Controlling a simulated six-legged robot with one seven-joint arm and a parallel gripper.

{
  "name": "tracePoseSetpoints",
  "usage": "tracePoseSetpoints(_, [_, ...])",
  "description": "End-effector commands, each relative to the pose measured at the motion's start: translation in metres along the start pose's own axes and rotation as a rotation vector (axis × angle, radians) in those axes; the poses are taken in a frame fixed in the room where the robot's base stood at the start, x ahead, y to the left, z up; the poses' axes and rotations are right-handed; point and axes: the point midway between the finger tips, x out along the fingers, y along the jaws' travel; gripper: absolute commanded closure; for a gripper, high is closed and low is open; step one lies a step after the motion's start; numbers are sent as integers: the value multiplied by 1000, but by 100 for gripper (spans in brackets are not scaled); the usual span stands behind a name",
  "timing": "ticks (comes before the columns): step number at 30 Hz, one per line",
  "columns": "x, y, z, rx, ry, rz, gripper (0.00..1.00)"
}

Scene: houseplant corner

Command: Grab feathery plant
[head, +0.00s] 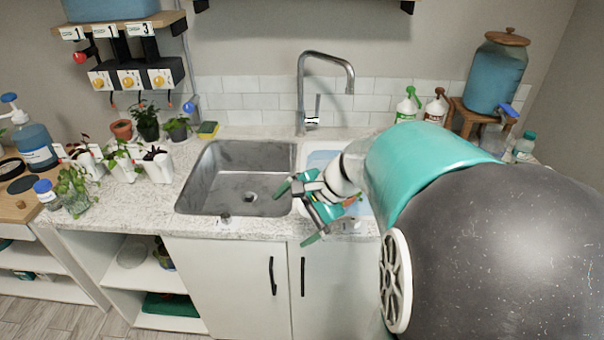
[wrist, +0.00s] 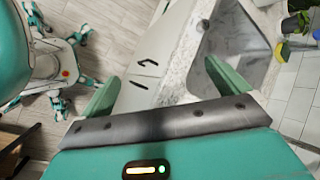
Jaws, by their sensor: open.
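Several small plants stand on the counter left of the sink in the head view. One is a bushy green plant (head: 147,121) in a dark pot, and another is a leafy plant (head: 177,125) in a grey pot. A trailing plant (head: 73,186) sits in a clear glass at the front left. I cannot tell for certain which is the feathery one. My gripper (head: 298,213) is open and empty at the front right of the sink, well apart from the plants. In the wrist view its two green fingers (wrist: 160,72) are spread, and a plant (wrist: 296,22) shows at the top right.
White planters (head: 124,168) crowd the counter's left. A terracotta pot (head: 121,130) and a sponge (head: 208,128) stand behind.

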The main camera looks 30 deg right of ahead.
Motion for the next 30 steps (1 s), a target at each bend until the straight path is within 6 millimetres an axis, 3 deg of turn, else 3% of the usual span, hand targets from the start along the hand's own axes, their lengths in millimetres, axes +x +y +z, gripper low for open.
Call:
tracePoseSetpoints(1, [2,0,-28,144,-23,-48,0])
tracePoseSetpoints(5, [0,-1,-96,502,-86,-209,0])
tracePoseSetpoints(9, [-11,15,-176,866,-155,-407,0])
tracePoseSetpoints(12, [-22,34,-225,1073,-200,-541,0])
tracePoseSetpoints(15, [-31,53,-259,1211,-232,-640,0])
tracePoseSetpoints(20, [-35,62,-280,1294,-256,-707,0])
tracePoseSetpoints(30, [10,28,-293,1295,-258,-706,0])
